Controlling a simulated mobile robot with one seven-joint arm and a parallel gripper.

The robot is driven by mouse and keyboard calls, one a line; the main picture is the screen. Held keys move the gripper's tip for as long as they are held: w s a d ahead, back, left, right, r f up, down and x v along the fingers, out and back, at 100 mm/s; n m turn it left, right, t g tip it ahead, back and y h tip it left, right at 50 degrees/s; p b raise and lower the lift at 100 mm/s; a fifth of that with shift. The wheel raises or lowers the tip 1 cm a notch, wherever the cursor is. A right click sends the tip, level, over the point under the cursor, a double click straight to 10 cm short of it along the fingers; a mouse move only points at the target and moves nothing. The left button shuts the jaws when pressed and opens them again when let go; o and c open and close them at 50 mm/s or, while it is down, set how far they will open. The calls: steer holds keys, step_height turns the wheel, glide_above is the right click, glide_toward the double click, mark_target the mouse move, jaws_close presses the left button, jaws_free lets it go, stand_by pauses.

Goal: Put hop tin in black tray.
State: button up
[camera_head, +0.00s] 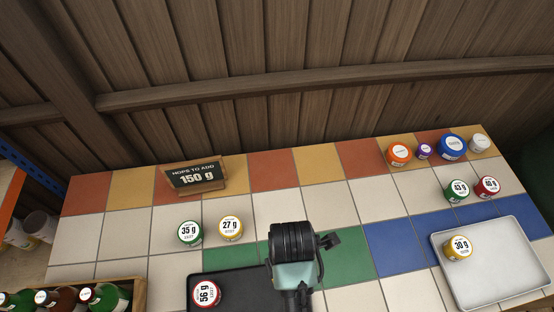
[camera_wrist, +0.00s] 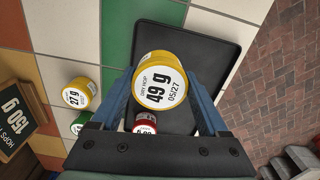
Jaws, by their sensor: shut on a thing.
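My gripper (camera_wrist: 163,98) is shut on a yellow hop tin (camera_wrist: 160,82) labelled 49 g in the wrist view. The tin appears over the black tray (camera_wrist: 215,52); how high above it is hard to tell. In the head view my wrist hides the held tin and covers part of the black tray (camera_head: 245,290) at the bottom. A red-rimmed 56 g tin (camera_head: 206,293) stands in the tray's left part. It also shows partly in the wrist view (camera_wrist: 146,125), below the held tin.
A green 35 g tin (camera_head: 190,233) and a yellow 27 g tin (camera_head: 231,228) stand behind the tray. A sign (camera_head: 196,176) reads 150 g. A bottle crate (camera_head: 142,291) is at left. A pale tray (camera_head: 490,285) with a 30 g tin (camera_head: 458,247) is at right.

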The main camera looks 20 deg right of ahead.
step_height(320, 180, down, 9)
steer(key=shift+a+r, duration=0.1)
stand_by(0.3)
steer(key=shift+s+b, duration=0.1)
steer(key=shift+b, duration=0.2)
steer(key=o, duration=1.3)
steer(key=shift+c, duration=0.2)
